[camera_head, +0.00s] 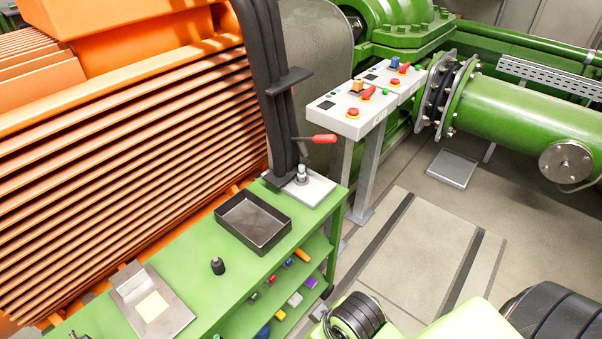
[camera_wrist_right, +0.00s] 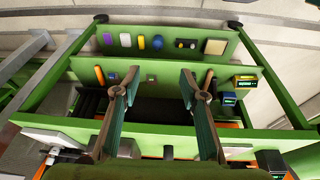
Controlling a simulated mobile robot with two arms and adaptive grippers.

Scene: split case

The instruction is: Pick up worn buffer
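I cannot tell for certain which thing is the worn buffer. A small dark, knobbed piece (camera_head: 217,266) stands upright on the green bench top (camera_head: 190,270), between a flat metal plate and a dark tray. Several small coloured pieces, one of them purple (camera_head: 311,282), lie on the bench's lower shelves. My right gripper (camera_wrist_right: 160,73) is open in the right wrist view, with its two fingers wide apart and nothing between them. The green shelving shows beyond the fingers. My left gripper is in neither view.
The dark empty tray (camera_head: 253,222) sits near the bench's far end, by a red-handled lever (camera_head: 322,138). The metal plate with a pale yellow square (camera_head: 152,305) lies nearer. A control panel (camera_head: 352,108), green piping (camera_head: 520,120) and orange ribbed housing (camera_head: 130,150) surround the bench.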

